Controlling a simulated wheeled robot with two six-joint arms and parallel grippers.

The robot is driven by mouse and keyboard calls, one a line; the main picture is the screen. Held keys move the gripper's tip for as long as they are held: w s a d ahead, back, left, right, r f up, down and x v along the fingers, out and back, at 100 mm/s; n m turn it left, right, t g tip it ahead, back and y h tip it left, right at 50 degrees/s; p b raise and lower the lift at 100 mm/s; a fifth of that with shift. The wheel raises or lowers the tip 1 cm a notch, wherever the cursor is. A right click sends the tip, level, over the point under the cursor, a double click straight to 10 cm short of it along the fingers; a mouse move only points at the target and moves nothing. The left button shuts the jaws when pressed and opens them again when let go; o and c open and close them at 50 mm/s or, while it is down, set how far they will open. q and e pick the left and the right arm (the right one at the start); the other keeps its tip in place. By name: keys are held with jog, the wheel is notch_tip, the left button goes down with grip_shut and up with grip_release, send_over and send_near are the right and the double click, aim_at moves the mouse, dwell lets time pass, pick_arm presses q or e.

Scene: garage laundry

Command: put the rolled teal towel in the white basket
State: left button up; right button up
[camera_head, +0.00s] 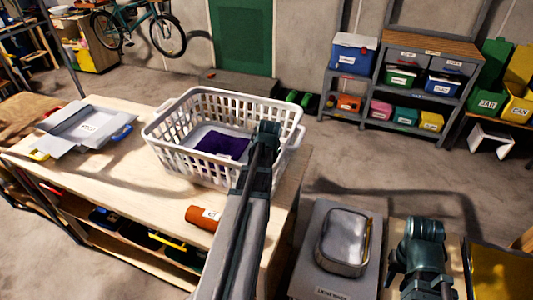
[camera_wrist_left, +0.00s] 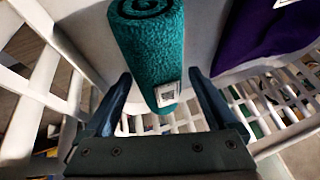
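The rolled teal towel (camera_wrist_left: 148,45) shows in the left wrist view inside the white basket, with its spiral end at the top and a pale tag on its near end. In the head view I cannot make it out. The white basket (camera_head: 165,148) stands on the wooden table. My left gripper (camera_wrist_left: 159,76) is open over the basket's right part, its fingers on either side of the towel's near end with gaps visible. In the head view its arm covers part of the basket. My right gripper (camera_head: 420,232) is at the lower right, away from the basket; its fingers are unclear.
A purple cloth (camera_head: 222,145) lies in the basket; it also shows in the left wrist view (camera_wrist_left: 262,35). A grey open box (camera_head: 85,128) and an orange roll (camera_head: 203,217) are on the table (camera_head: 120,185).

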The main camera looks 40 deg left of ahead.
pick_arm(q)
jog(key=shift+r, duration=0.2)
jog(key=shift+s+d+r+p, duration=0.2)
jog(key=shift+r+p, duration=0.3)
jog(key=shift+p, duration=0.2)
jog(key=p+v, duration=0.9)
jog(key=v, duration=0.1)
jog(key=shift+s+d+r, duration=0.15)
jog(key=shift+r, duration=0.2)
